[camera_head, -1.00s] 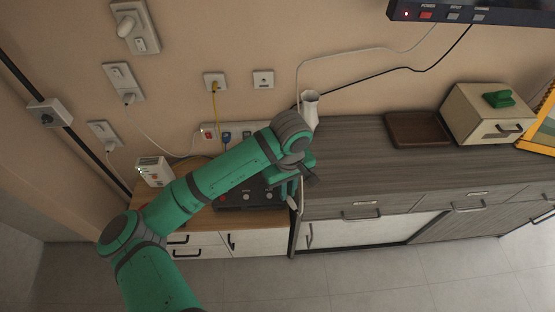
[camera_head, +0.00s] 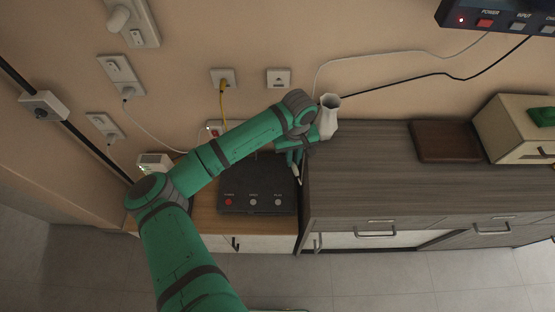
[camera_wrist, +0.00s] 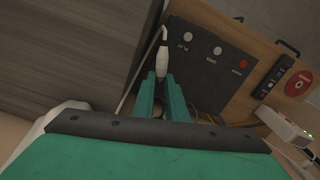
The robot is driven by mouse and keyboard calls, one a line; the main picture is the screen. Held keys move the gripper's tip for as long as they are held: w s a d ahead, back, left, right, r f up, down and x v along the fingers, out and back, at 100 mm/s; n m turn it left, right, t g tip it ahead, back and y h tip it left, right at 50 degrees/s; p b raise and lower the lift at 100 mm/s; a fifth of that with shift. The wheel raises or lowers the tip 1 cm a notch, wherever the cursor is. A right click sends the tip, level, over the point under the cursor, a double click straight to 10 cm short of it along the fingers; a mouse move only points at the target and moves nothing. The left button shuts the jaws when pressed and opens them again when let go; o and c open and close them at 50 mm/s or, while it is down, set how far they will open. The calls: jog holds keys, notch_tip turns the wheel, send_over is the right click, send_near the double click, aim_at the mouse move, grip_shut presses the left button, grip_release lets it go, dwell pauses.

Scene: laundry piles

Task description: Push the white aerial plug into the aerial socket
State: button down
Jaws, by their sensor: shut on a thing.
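My gripper (camera_head: 292,160) is shut on the white aerial plug (camera_wrist: 163,55), above the right part of the black box. The plug's pale tip (camera_head: 296,172) shows below the fingers in the head view. In the wrist view the plug sticks out past the green fingertips (camera_wrist: 163,82), with a pale cable beside it. A white wall plate with small holes (camera_head: 279,78), which looks like the aerial socket, is on the wall above and left of the gripper. The plug is apart from it.
A white vase (camera_head: 328,118) stands close right of my wrist on the grey cabinet (camera_head: 375,165). The black box (camera_head: 257,203) with buttons lies below the gripper. A yellow cable hangs from the neighbouring socket (camera_head: 223,77). A power strip (camera_head: 214,130) lies behind my arm.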

jog(key=w+a+f+m, duration=0.1)
jog(key=f, duration=0.3)
jog(key=w+a+f, duration=0.2)
jog(key=f, duration=0.2)
jog(key=w+a+f+m, duration=0.1)
jog(key=w+f, duration=0.1)
jog(key=f, duration=0.3)
jog(key=shift+w+a+m, duration=0.15)
jog(key=shift+a+m, duration=0.1)
jog(key=shift+m, duration=0.05)
jog(key=shift+w+a+f, duration=0.15)
jog(key=shift+a+f, duration=0.1)
jog(key=shift+f, duration=0.15)
jog(key=shift+r, duration=0.15)
